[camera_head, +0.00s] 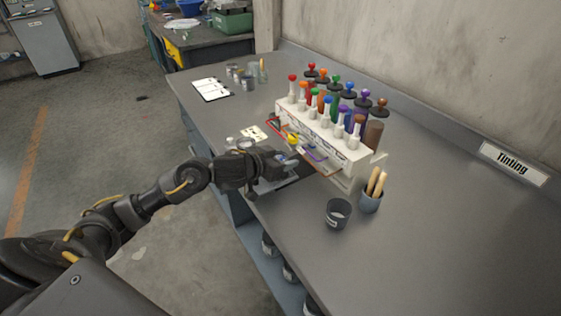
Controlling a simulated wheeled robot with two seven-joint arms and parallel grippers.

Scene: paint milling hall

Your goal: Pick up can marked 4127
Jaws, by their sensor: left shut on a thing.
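My left gripper (284,168) reaches in over the front edge of the grey bench, just in front of the tinting rack. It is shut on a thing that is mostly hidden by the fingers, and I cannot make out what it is. A dark open can (338,214) with a pale label stands upright on the bench, right of the gripper and apart from it. More dark cans with pale labels (268,245) stand on the shelf below the bench. No number 4127 is readable on any can. My right gripper is not in view.
The white tinting rack (345,154) holds several coloured-knob canisters behind the gripper. Small cans (248,82) and a clipboard (211,89) lie farther back. The bench's right part, before the Tinting sign (513,163), is clear.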

